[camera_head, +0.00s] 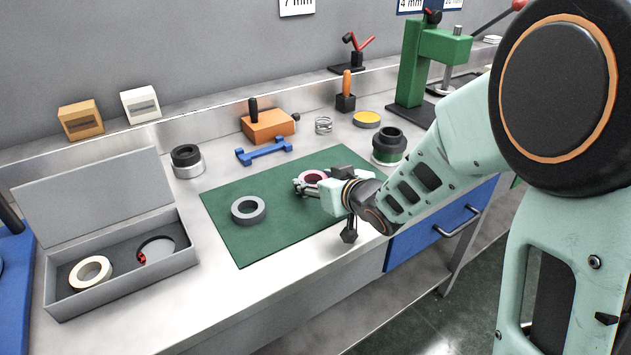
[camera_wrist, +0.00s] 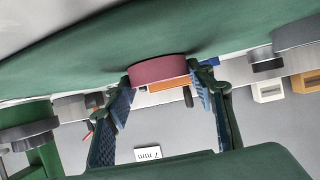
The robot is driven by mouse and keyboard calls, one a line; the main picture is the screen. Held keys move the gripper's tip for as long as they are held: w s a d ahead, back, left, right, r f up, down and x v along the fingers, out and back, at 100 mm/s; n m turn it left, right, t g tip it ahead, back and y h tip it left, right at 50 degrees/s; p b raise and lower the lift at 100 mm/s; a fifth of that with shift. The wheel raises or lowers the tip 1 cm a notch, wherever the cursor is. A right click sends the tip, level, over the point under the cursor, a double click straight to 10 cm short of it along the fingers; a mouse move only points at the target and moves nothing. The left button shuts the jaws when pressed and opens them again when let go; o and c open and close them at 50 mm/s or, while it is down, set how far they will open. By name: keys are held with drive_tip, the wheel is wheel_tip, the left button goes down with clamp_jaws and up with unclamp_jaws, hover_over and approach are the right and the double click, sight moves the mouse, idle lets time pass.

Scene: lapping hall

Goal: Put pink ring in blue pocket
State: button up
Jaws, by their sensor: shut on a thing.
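My gripper (camera_head: 306,186) is low over the green mat (camera_head: 232,198), its fingers shut on the pink ring (camera_head: 314,177). In the wrist view the pink ring (camera_wrist: 158,70) sits between the two fingertips (camera_wrist: 165,82), its wall facing the camera. It is at or just above the mat; I cannot tell if it touches. An open grey case (camera_head: 122,291) at the left holds a cream ring (camera_head: 90,272) in its left part. No pocket looks clearly blue.
A grey ring (camera_head: 248,210) lies on the mat, left of my gripper. Behind stand a black-and-steel ring stack (camera_head: 187,162), a blue bar-shaped part (camera_head: 264,151), an orange block (camera_head: 268,126) and a dark-and-green ring stack (camera_head: 389,146). Bare bench lies between case and mat.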

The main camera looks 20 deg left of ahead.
drive_tip(key=o, duration=1.2)
drive_tip(key=shift+f, duration=0.1)
